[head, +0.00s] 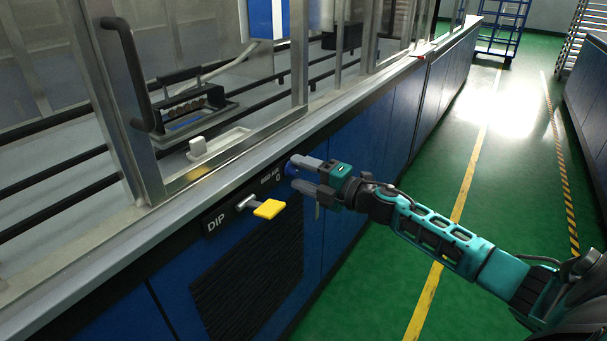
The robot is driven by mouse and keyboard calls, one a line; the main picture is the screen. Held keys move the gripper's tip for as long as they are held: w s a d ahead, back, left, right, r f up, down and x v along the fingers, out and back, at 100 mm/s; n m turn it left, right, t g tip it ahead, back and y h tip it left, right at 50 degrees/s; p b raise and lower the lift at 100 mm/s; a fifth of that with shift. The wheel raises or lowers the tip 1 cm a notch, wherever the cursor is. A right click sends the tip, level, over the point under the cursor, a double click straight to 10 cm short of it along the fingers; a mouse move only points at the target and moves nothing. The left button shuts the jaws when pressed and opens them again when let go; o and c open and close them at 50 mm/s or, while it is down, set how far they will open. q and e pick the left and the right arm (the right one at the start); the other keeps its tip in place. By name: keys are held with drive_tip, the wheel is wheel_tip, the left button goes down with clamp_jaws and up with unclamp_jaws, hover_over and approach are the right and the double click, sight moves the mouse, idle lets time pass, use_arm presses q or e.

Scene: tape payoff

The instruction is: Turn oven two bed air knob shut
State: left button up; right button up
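The bed air knob (290,169) is blue and sits on the dark strip of the blue cabinet front, just right of the small "BED AIR" label. My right gripper (297,174) is at the knob, with its grey fingers apart and pointing left at the panel. The fingers hide part of the knob. I cannot tell whether they press on it or only stand around it. The knob's pointer and its exact setting are hidden. My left gripper is not in view.
A yellow-ended lever (268,209) marked "DIP" sticks out left of the knob. A metal ledge (235,165) and a framed glass front with a black handle (131,75) are above. The green floor (480,215) at right is open.

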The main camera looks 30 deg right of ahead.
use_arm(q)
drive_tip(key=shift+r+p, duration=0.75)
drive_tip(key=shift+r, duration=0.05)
use_arm(e)
drive_tip(key=v, duration=1.3)
use_arm(q)
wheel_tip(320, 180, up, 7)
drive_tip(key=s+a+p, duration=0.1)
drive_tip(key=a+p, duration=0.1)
drive_tip(key=p, duration=0.9)
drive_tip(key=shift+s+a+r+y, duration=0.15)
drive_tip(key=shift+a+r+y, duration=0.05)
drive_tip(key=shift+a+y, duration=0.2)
use_arm(e)
drive_tip(key=s+a+f+m+g+h, duration=0.2)
drive_tip(key=s+a+m, duration=0.4)
drive_tip(key=a+m, duration=0.4)
drive_tip(key=s+a+f+m+g+h, duration=0.2)
drive_tip(key=s+a+f+m, duration=0.4)
drive_tip(key=a+m, duration=0.4)
drive_tip(key=shift+s+a+f+g+h, duration=0.2)
drive_tip(key=shift+s+a+g+h, duration=0.25)
drive_tip(key=shift+a+g, duration=0.6)
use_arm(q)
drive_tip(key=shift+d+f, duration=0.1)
use_arm(e)
drive_tip(key=shift+a, duration=0.1)
